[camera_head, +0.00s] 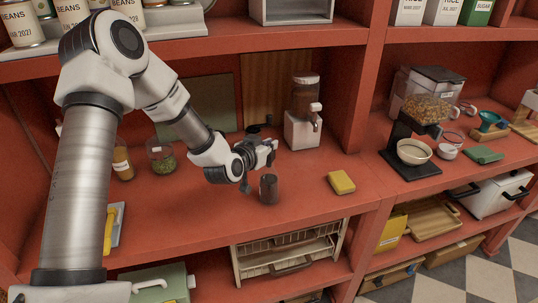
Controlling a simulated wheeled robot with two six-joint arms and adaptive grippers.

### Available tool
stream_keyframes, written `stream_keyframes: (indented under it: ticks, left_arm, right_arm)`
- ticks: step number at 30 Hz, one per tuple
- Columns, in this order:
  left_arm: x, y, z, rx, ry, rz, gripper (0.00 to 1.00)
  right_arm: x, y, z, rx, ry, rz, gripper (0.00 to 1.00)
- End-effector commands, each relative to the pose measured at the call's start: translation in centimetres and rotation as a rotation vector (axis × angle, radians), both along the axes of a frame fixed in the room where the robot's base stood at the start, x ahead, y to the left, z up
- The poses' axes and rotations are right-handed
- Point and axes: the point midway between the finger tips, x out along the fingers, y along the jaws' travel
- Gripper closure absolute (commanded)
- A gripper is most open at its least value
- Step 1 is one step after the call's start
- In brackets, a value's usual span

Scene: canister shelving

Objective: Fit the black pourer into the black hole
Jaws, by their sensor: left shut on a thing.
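My left gripper (262,163) reaches in over the middle shelf from the left, near a dark cylindrical container (269,188). It is shut on a small dark thing, apparently the black pourer, which is hard to tell apart from the dark fingers at this size. The container stands upright on the red shelf just below and in front of the gripper. Its top looks dark, but I cannot make out a hole clearly. My right gripper is not in view.
A white dispenser (302,128) stands behind to the right, and a yellow block (341,182) lies right of the container. A jar with green contents (161,157) stands left. A black grinder stand (408,150) is in the right bay.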

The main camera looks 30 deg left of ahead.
Motion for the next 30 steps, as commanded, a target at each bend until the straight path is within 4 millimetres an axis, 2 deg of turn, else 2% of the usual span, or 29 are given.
stream_keyframes:
  ticks: [5,30]
  left_arm:
    - [-0.1,0.0,0.2,-0.002,0.004,-0.001,1.0]
    - [0.0,0.0,4.4,0.0,0.001,0.0,1.0]
  right_arm:
    - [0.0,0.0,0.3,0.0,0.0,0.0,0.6]
    - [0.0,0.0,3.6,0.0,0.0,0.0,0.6]
